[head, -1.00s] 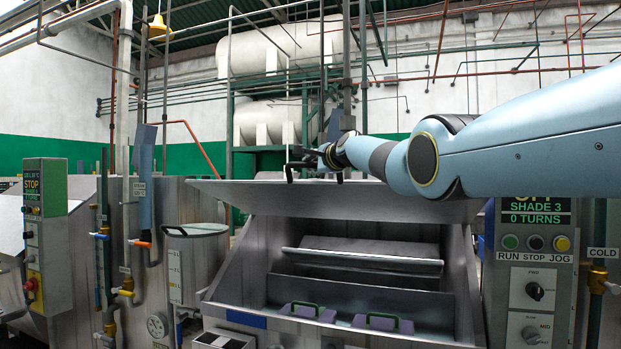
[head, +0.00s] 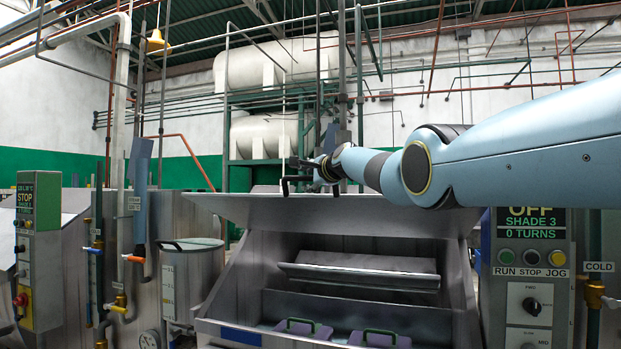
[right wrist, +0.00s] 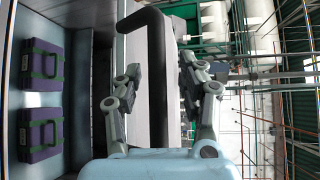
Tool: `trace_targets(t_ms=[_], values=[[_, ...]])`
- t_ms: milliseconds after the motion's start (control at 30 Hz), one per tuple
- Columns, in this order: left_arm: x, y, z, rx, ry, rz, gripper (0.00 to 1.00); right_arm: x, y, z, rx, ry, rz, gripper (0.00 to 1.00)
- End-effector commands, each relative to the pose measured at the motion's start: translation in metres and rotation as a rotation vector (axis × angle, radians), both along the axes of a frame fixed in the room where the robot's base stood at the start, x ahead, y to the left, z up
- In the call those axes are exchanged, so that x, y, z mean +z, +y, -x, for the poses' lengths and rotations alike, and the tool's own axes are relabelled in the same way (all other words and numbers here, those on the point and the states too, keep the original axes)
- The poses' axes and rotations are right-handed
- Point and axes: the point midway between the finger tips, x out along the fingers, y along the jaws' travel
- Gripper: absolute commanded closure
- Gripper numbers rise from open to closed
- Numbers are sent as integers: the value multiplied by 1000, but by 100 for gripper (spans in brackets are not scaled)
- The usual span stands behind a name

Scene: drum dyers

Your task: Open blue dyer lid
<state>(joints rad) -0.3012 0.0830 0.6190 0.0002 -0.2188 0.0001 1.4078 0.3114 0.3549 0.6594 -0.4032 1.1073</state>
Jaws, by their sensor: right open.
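The blue dyer is the grey metal machine in the middle, with a blue label (head: 241,336) on its front edge. Its metal lid (head: 345,216) stands raised and tilted above the open mouth. A black bar handle (right wrist: 156,75) is on the lid's upper side. My right gripper (head: 300,176) is at this handle. In the right wrist view its fingers (right wrist: 158,88) are open, one on either side of the bar. I cannot tell whether either finger touches it. My left gripper is not in view.
Two purple blocks with green handles (head: 303,328) lie at the dyer's front opening. A control panel (head: 527,270) reading OFF, SHADE 3 stands to the right. A lidded metal drum (head: 190,280) and a STOP box (head: 38,250) stand to the left.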

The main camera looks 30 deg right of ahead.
Motion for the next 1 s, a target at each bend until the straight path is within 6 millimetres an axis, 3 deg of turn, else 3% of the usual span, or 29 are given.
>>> trace_targets(t_ms=[267,467,1000], values=[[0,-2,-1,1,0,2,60,1,-1,8,6,-4,2,60],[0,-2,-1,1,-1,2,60,3,1,25,3,-2,4,60],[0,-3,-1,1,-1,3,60,13,7,102,-1,-1,3,60]])
